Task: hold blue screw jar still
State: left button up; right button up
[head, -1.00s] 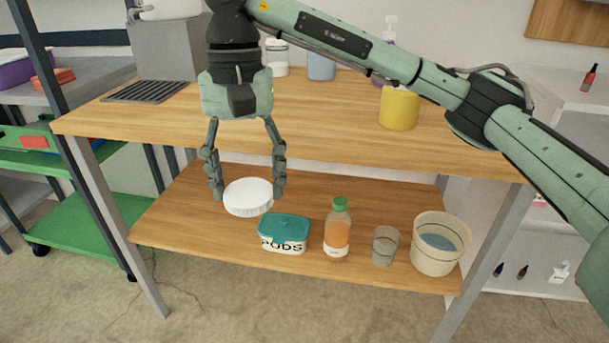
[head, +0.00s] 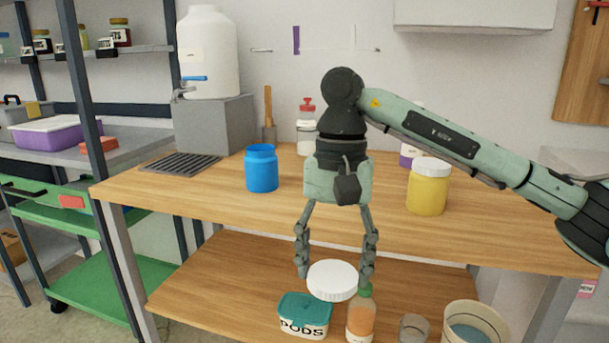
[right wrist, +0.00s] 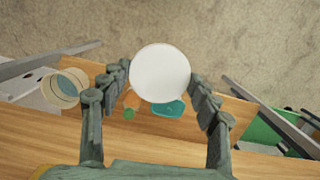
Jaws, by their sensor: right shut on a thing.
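The blue screw jar (head: 262,169) stands upright on the tabletop, left of centre in the head view. No lid shows on it. My right gripper (head: 335,273) hangs down in front of the table's front edge, to the right of the jar and nearer to me, apart from it. It is shut on a round white lid (head: 332,281), which also shows between the fingers in the right wrist view (right wrist: 160,73). The jar is not visible in the right wrist view. My left gripper is not in view.
A yellow jar with a white lid (head: 427,187) stands on the tabletop (head: 230,212) at right. A dispenser (head: 208,55) sits on a grey block behind. The lower shelf holds a teal-lidded tub (head: 304,314), an orange bottle (head: 360,320), a cup and a bucket (head: 474,325).

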aim_at(261, 161)
jog(key=i+j+z, duration=0.1)
jog(key=j+z, duration=0.35)
jog(key=i+j+z, duration=0.1)
jog(key=z, duration=0.35)
jog(key=k+j+z, duration=0.1)
jog(key=j+z, duration=0.25)
jog(key=j, duration=1.65)
